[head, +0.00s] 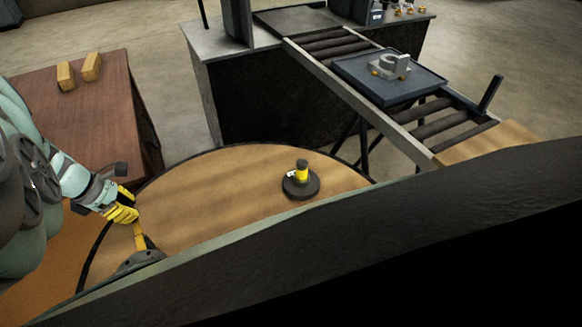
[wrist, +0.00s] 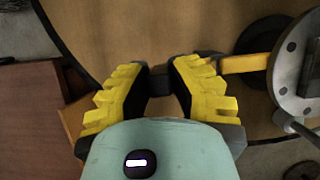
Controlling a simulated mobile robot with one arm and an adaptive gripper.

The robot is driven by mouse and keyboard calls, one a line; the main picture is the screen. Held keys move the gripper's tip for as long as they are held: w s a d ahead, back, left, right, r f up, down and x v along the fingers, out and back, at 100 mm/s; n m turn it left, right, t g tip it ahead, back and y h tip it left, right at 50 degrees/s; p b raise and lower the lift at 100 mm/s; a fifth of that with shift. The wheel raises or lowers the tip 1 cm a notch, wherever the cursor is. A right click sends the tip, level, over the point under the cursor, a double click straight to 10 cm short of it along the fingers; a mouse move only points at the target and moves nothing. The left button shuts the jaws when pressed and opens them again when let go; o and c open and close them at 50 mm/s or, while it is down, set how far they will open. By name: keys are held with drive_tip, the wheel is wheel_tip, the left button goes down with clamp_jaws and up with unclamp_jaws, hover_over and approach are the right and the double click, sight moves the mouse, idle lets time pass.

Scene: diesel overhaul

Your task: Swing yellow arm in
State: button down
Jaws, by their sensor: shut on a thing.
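The yellow arm (head: 140,236) is a short flat bar at the near left edge of the round wooden table, rising from a dark round flange (head: 138,261). In the wrist view the yellow arm (wrist: 246,63) runs from a grey bolted disc (wrist: 292,68) on the right towards my fingers, ending in a dark grip. My gripper (head: 124,212) has yellow ribbed fingers and is at the arm's free end. In the wrist view my gripper (wrist: 163,72) is shut on the dark end of the arm; the exact contact is partly hidden by the fingers.
A dark disc with a yellow-and-black post (head: 301,178) stands on the round table (head: 225,185). A brown table (head: 95,120) with two wooden blocks is at left. A roller conveyor (head: 440,123) carries a blue tray (head: 350,72) with a grey part. A large dark surface (head: 400,225) fills the lower right.

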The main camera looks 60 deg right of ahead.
drive_tip(key=shift+d+f+m, duration=0.1)
drive_tip(key=shift+m, duration=0.3)
drive_tip(key=c, duration=0.9)
unclamp_jaws()
drive_tip(key=shift+s+d, duration=0.1)
drive_tip(key=shift+o, duration=0.2)
drive_tip(key=v, duration=1.2)
drive_tip(key=shift+w, duration=0.25)
